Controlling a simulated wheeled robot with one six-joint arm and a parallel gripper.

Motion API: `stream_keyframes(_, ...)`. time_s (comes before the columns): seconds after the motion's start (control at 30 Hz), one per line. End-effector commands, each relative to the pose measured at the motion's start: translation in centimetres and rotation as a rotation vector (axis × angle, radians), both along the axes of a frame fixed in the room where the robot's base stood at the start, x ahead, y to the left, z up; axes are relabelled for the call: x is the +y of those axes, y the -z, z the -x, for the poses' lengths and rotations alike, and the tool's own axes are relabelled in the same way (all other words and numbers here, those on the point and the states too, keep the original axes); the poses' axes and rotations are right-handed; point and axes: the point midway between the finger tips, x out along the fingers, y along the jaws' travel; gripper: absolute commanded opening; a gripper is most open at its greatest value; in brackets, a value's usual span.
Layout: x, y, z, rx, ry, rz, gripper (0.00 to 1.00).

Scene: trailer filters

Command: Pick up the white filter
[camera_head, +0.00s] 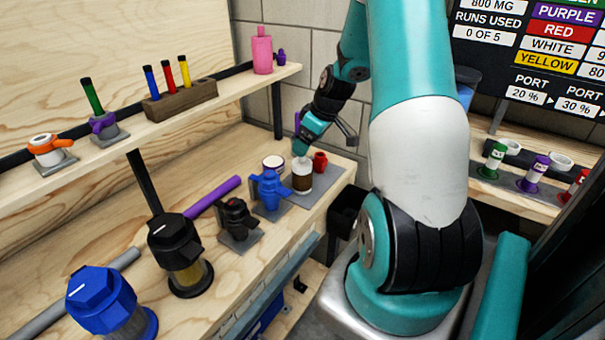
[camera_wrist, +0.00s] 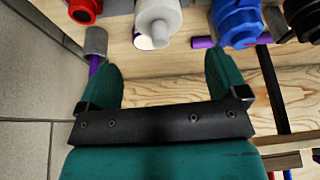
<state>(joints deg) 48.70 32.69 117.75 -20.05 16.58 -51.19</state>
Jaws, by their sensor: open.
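The white filter (camera_head: 301,166) stands upright on a grey plate on the bench, with a brown body below its white top. In the wrist view the white filter (camera_wrist: 158,16) is at the top edge, partly cut off, its nozzle facing the camera. My gripper (camera_wrist: 163,66) is open and empty; its two teal fingers are spread wide, and the filter lies beyond their tips, roughly between their lines. In the head view my gripper (camera_head: 303,146) is just above and behind the filter; its fingers are too small to make out there.
A red filter (camera_head: 320,160) and a blue one (camera_head: 268,188) stand close on either side. A black one (camera_head: 238,218) sits farther left. A purple rod (camera_head: 213,196) lies behind them. The upper shelf (camera_head: 245,90) runs along the wall.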

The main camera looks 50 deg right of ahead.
Motion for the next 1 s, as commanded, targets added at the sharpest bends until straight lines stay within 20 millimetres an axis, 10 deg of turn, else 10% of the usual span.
stream_keyframes(0.9, 0.5, 7.5, -2.7, -0.001, 0.0, 0.001, 0.91)
stream_keyframes(1.0, 0.6, 7.5, -2.7, -0.001, 0.0, 0.001, 0.73)
